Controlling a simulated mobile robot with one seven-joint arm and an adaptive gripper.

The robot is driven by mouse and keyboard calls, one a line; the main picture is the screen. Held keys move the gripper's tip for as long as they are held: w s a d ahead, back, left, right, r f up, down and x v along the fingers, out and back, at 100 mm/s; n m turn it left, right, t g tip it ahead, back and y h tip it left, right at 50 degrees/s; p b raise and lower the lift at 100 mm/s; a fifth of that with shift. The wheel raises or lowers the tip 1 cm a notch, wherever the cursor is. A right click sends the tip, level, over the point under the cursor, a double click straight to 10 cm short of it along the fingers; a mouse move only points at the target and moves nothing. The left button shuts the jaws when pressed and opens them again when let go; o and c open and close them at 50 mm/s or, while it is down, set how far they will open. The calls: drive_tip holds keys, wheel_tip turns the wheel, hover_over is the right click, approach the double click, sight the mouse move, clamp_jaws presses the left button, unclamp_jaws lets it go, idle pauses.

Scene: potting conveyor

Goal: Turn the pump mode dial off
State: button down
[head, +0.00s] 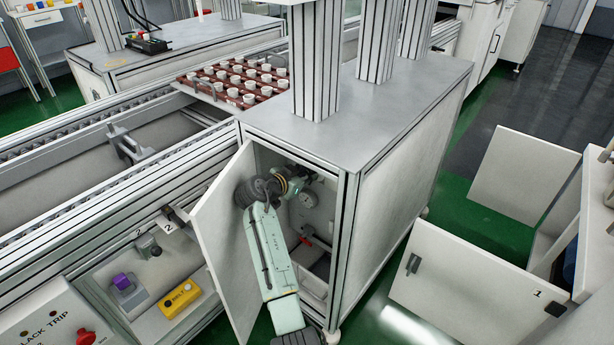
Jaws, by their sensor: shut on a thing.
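My gripper (304,175) is inside the open cabinet (345,235), at the upper back of its interior, at the end of my pale green arm. It is small in the head view and partly covered by my own wrist. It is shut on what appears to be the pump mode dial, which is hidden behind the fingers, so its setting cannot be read. A round white gauge (308,200) sits just below the gripper. A red-handled valve (305,241) is lower down in the cabinet.
The cabinet door (222,240) stands open to the left, close beside my arm. The cabinet's right post bounds the opening. A conveyor (90,175) runs at left. A brown tray of white cups (238,82) is behind the cabinet. Open white doors (465,285) stand at right.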

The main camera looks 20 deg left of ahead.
drive_tip(key=shift+n, duration=0.3)
drive_tip(key=c, duration=1.4)
unclamp_jaws()
drive_tip(key=shift+o, duration=0.2)
